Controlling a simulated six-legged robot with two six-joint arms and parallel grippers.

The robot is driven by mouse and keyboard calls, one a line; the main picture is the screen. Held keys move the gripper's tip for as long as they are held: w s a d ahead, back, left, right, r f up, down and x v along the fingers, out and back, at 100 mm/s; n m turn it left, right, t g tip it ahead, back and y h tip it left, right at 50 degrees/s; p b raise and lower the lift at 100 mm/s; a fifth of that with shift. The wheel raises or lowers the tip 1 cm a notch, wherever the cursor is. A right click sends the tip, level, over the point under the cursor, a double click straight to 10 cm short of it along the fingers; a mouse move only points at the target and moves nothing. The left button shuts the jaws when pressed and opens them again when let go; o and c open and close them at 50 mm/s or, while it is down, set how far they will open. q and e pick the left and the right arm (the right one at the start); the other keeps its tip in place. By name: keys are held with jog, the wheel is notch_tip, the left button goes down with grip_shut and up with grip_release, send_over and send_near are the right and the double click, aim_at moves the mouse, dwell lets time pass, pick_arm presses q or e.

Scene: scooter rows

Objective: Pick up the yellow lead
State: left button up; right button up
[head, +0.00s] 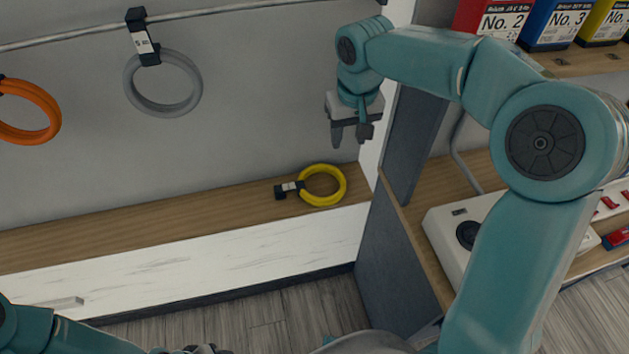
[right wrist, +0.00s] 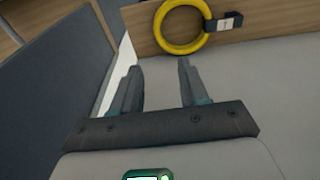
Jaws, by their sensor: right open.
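The yellow lead (head: 322,202) is coiled in a ring with a black-and-white tag. It lies on the wooden ledge (head: 180,222) below the grey wall panel. My right gripper (head: 351,138) is open and empty, above and slightly right of the lead, and not touching it. In the right wrist view the yellow lead (right wrist: 160,32) shows beyond the open fingertips (right wrist: 160,66), ahead and a little to the right, its tag at right. My left arm shows at the bottom left; only dark parts at the bottom edge may belong to its gripper, so its jaws cannot be made out.
A grey coiled lead (head: 133,90) and an orange one (head: 45,132) hang from a metal rail (head: 80,36). A dark upright partition (head: 415,135) stands right of the ledge. Numbered boxes (head: 548,25) and a white device (head: 440,235) sit on shelves at right.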

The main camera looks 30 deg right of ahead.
send_over(342, 177)
jog(key=s, duration=0.1)
jog(key=f, duration=0.9)
jog(key=shift+a+f, duration=0.25)
jog(key=shift+f, duration=0.1)
jog(key=f, duration=0.3)
jog(key=w+f+p, duration=0.1)
jog(key=f, duration=0.1)
jog(key=shift+d+f, duration=0.2)
grip_shut()
